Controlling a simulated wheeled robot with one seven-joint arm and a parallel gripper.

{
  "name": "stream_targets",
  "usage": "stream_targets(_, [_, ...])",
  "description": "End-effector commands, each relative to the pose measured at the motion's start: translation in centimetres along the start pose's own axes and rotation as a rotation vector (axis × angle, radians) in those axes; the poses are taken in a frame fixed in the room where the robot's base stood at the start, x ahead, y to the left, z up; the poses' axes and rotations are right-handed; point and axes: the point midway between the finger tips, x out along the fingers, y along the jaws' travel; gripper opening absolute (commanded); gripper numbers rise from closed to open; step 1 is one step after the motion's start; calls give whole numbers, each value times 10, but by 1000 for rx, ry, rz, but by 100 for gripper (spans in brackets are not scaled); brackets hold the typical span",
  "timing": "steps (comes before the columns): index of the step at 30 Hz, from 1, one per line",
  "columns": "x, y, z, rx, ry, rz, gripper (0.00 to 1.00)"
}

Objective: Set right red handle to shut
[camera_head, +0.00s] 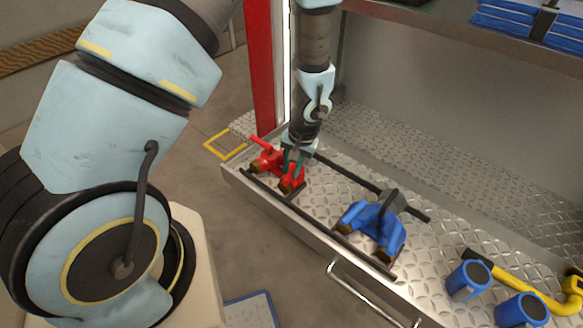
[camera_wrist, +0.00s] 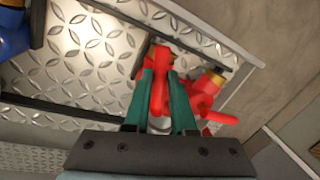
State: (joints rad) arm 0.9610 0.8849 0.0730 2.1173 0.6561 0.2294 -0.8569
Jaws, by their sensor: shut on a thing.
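The red pump fitting with two handles stands on the tread-plate deck at the far left. My gripper (camera_head: 294,158) is over its right part, the side nearer the blue fitting. In the wrist view, the green fingers of my gripper (camera_wrist: 161,76) are shut on the right red handle (camera_wrist: 159,92), one finger on each side. The left red handle (camera_head: 260,141) sticks out to the upper left, apart from my fingers; it also shows in the wrist view (camera_wrist: 220,117). My gripper partly hides the right handle in the head view.
A blue double fitting (camera_head: 372,222) with a grey lever stands to the right on the dark rails. Blue-ringed ports (camera_head: 469,280) and a yellow pipe (camera_head: 515,287) are farther right. A red post (camera_head: 262,70) rises behind the red fitting. A rail handle (camera_head: 360,290) runs along the front.

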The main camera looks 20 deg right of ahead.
Motion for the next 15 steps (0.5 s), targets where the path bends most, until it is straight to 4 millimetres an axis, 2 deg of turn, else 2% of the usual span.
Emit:
stream_targets(1, [0, 0, 0, 0, 0, 0, 8])
stream_targets(3, [0, 0, 0, 0, 0, 0, 0])
stream_targets(15, [0, 0, 0, 0, 0, 0, 0])
